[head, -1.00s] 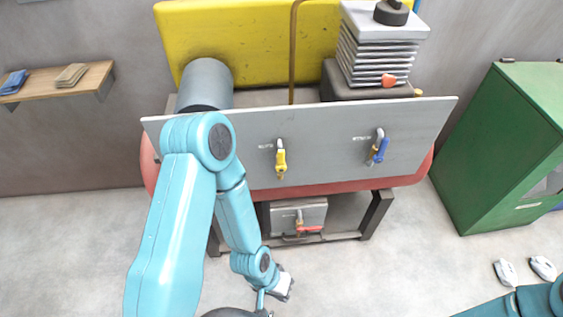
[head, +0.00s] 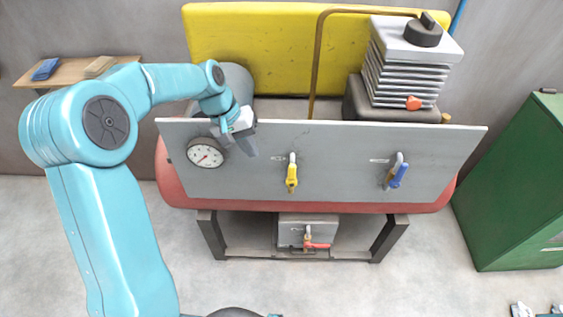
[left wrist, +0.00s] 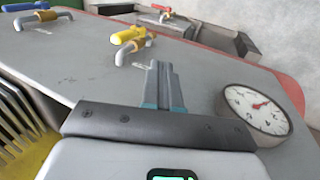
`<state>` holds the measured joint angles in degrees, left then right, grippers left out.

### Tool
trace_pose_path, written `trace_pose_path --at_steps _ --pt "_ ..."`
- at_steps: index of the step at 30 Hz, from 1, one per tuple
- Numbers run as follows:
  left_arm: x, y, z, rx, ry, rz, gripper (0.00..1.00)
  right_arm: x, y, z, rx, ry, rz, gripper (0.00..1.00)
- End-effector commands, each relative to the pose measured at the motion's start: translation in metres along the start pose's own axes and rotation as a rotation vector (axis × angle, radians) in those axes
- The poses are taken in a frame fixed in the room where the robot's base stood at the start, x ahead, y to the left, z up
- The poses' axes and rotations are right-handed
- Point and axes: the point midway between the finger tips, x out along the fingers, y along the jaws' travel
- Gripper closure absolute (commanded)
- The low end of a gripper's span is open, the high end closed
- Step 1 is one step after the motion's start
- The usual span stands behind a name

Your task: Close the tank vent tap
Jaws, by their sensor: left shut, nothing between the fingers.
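Three lever taps show, and their labels are too small to read, so I cannot tell which is the tank vent tap. A yellow-handled tap (head: 291,177) hangs down mid-panel; it also shows in the left wrist view (left wrist: 128,36). A blue-handled tap (head: 398,175) is further right on the panel, its handle slightly tilted; it shows at the left wrist view's top left (left wrist: 38,16). A red-handled tap (head: 318,245) is low on a box under the tank, its handle sideways. My left gripper (head: 250,148) is shut and empty beside the gauge, left of the yellow tap.
The grey panel (head: 340,188) carries a round gauge (head: 205,153) at its left. Behind it stand a yellow board (head: 270,50), a brown pipe (head: 315,70) and a finned block (head: 410,75). A green cabinet (head: 515,190) stands right.

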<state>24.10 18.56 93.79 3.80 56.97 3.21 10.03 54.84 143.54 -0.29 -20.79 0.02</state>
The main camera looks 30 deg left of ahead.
Motion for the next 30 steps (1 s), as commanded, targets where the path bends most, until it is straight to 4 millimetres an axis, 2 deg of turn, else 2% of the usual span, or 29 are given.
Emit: trace_pose_path --at_steps 2,5,8,20,24,30 --pt "-0.017 -0.002 0.0 -0.007 0.004 0.004 1.0 0.001 0.0 0.0 0.001 0.0 0.0 1.0" --pt "-0.02 -0.005 0.002 -0.009 -0.001 0.005 1.0 0.001 0.001 0.0 0.001 0.0 0.0 1.0" --pt "-0.007 -0.006 0.004 -0.008 -0.005 0.005 1.0 0.001 0.001 0.0 0.001 0.0 0.0 1.0" --pt "0.076 -0.007 0.005 -0.007 -0.006 0.004 1.0 0.002 0.001 0.0 0.001 0.0 0.0 1.0" --pt "0.083 0.015 0.004 -0.004 -0.001 0.005 1.0 -0.004 -0.001 0.0 0.001 0.0 0.0 1.0" --pt "0.09 0.03 0.003 -0.006 -0.001 0.004 1.0 -0.006 -0.002 0.0 0.001 0.0 0.0 1.0"
